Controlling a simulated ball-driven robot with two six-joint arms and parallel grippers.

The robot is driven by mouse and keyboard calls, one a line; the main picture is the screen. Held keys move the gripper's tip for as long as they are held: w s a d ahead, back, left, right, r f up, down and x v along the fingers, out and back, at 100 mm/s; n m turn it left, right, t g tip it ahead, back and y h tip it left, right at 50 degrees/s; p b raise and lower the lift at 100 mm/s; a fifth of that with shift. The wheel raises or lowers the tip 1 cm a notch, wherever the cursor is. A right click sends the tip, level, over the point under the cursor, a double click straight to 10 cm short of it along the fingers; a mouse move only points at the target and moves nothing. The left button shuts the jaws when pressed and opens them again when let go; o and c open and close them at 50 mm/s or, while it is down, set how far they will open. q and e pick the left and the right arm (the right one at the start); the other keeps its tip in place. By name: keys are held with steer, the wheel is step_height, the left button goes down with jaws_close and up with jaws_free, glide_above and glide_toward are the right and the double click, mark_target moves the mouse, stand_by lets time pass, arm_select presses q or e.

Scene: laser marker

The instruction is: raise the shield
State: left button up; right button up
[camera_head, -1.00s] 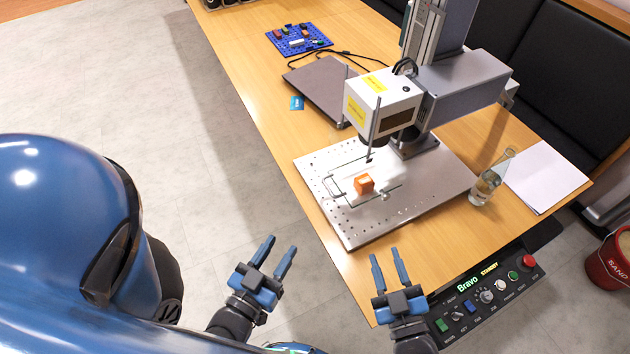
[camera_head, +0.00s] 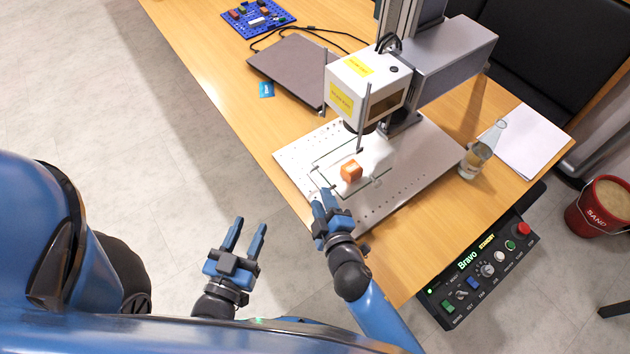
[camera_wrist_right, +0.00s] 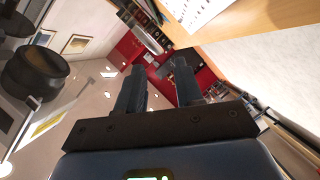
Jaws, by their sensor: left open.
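The laser marker (camera_head: 352,88) has a white head above a perforated metal plate (camera_head: 400,195). An orange cube (camera_head: 351,170) sits on the plate under the head. Around the cube is a low, see-through shield (camera_head: 383,178) with thin dark edges, between two upright posts. A thin bar handle (camera_head: 313,176) sticks out at its near left corner. My right gripper (camera_head: 322,193) is at the plate's near edge, its fingertips close to the handle; contact cannot be told. In the right wrist view its fingers (camera_wrist_right: 158,72) stand apart. My left gripper (camera_head: 246,238) is open and empty, away from the table.
A control box (camera_head: 480,270) with buttons and a lit "STANDBY" sign hangs at the table's near right edge. A glass bottle (camera_head: 483,150) and white paper (camera_head: 528,142) are right of the plate. A closed laptop (camera_head: 292,72) and blue brick board (camera_head: 258,17) lie further back.

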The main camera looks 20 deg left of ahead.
mark_target(316, 184)
steer(key=x, duration=0.6)
steer(key=shift+w+a, duration=0.15)
steer(key=shift+w, duration=0.15)
jaws_close()
